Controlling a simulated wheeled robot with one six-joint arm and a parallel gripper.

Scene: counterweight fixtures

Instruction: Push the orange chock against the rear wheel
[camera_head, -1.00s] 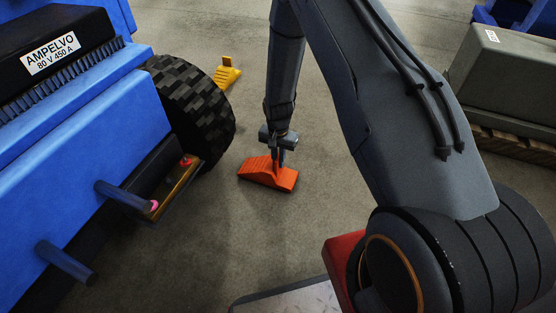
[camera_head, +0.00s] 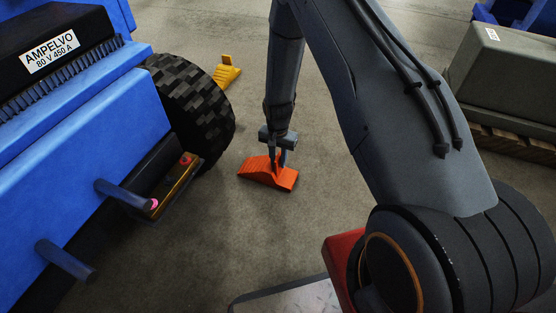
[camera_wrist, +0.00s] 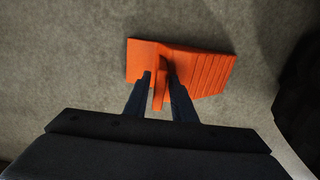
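The orange chock (camera_head: 268,174) lies on the floor to the right of the dark treaded wheel (camera_head: 195,105) of the blue vehicle, with bare floor between them. Its ridged slope (camera_wrist: 210,72) is on the right in the wrist view, towards a dark shape at that edge. My gripper (camera_head: 278,158) points down over the chock. In the wrist view my gripper's fingers (camera_wrist: 160,76) stand either side of the chock's upright orange handle, seemingly open with narrow gaps. Contact with the handle is hard to make out.
A yellow chock (camera_head: 227,72) stands on the far side of the wheel. The blue vehicle (camera_head: 90,130) fills the left, with rods and a low step jutting out. A grey block (camera_head: 505,85) on a wooden pallet stands at the right. The floor around the orange chock is clear.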

